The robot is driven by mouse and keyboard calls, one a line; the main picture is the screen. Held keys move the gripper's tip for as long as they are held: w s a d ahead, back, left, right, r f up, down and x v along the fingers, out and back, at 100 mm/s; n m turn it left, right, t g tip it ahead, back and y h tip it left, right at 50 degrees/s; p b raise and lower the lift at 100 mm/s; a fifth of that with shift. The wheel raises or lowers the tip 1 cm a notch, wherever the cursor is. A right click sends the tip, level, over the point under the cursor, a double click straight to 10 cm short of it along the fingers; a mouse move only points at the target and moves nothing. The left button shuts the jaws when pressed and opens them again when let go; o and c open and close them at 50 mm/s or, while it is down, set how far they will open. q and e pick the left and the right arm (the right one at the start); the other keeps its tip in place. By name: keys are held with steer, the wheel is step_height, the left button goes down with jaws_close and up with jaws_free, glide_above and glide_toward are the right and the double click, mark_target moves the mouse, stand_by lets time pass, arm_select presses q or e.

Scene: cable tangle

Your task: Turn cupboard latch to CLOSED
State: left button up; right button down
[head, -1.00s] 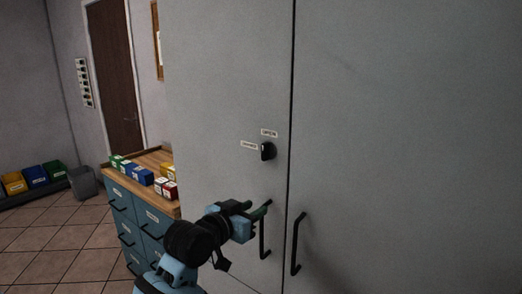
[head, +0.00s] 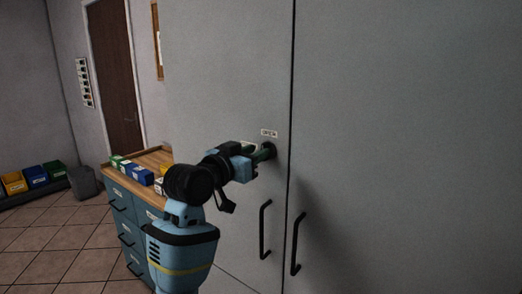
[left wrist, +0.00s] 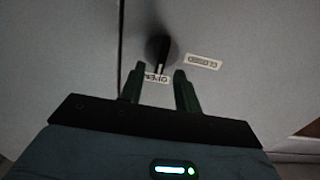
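The cupboard latch is a dark round knob with a raised grip, on the grey cupboard door; it shows in the left wrist view (left wrist: 161,48). Its grip points toward the OPEN label (left wrist: 156,78). The CLOSED label (left wrist: 203,62) is to the side of the knob. My left gripper (head: 266,153) is at the latch in the head view and covers most of it. In the left wrist view its green fingers (left wrist: 159,72) are apart, with the end of the grip near the gap between their tips; I cannot tell whether they touch. My right gripper is not in view.
Two black door handles (head: 265,230) (head: 298,243) hang below the latch, either side of the door seam. A blue drawer unit (head: 125,215) with small boxes on its wooden top stands to the left. Coloured bins (head: 35,177) lie farther left.

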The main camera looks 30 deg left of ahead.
arm_select(q)
steer(key=shift+w+d, duration=0.1)
steer(key=shift+w, duration=1.4)
jaws_close()
